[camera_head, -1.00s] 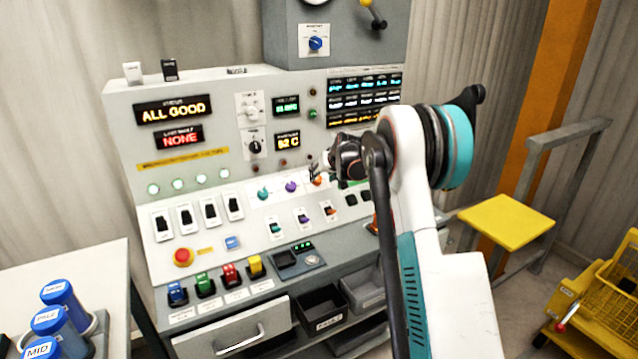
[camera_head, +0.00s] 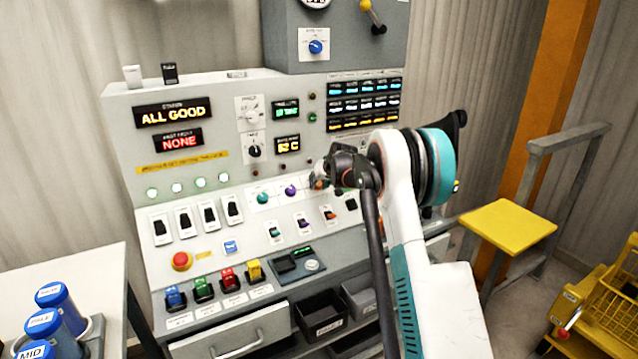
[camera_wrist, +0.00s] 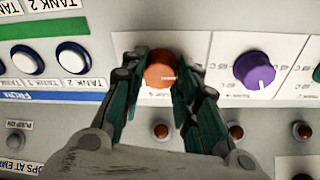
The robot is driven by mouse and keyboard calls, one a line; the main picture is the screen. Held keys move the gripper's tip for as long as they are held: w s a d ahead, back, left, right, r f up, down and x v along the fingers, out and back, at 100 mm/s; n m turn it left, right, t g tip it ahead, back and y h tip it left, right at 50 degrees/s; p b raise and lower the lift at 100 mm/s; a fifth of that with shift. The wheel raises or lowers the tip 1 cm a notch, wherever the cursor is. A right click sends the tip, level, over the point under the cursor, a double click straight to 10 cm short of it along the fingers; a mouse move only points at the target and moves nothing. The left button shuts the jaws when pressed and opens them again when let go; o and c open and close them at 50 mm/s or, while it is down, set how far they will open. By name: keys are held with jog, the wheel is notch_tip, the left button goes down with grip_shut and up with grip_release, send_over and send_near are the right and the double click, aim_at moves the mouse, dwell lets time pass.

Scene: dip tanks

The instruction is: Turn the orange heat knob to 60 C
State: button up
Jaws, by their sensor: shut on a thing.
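In the head view, my gripper (camera_head: 316,184) is at the sloped control panel and mostly covers the knob. The orange-lit temperature display (camera_head: 288,144) shows a number ending in 2 C; its first digit is hard to read.
A purple knob (camera_wrist: 255,70) sits close beside the orange one, and it also shows in the head view (camera_head: 291,191). A teal knob (camera_head: 263,198) is farther left. Toggle switches (camera_head: 329,213) lie below.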

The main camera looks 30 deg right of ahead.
jog(key=shift+m+p, duration=0.3)
jog(key=shift+m, duration=0.1)
jog(key=m+p, duration=0.1)
jog(key=m, duration=0.1)
jog(key=m+p, duration=0.1)
jog(key=m, duration=0.2)
jog(key=shift+r+g+h+p, duration=0.1)
jog(key=shift+g+h+p, duration=0.2)
jog(key=shift+p, duration=0.05)
jog(key=m+p, duration=0.2)
jog(key=m, duration=0.4)
jog(key=shift+g+p, duration=0.3)
jog(key=shift+g, duration=0.1)
jog(key=m+g+p, duration=0.1)
jog(key=m+p, duration=0.1)
jog(key=m, duration=0.4)
jog(key=shift+w+m, duration=0.1)
jog(key=shift+m, duration=0.3)
jog(key=m+p, duration=0.1)
jog(key=m, duration=0.4)
jog(key=o, duration=1.1)
jog(key=shift+c, duration=0.2)
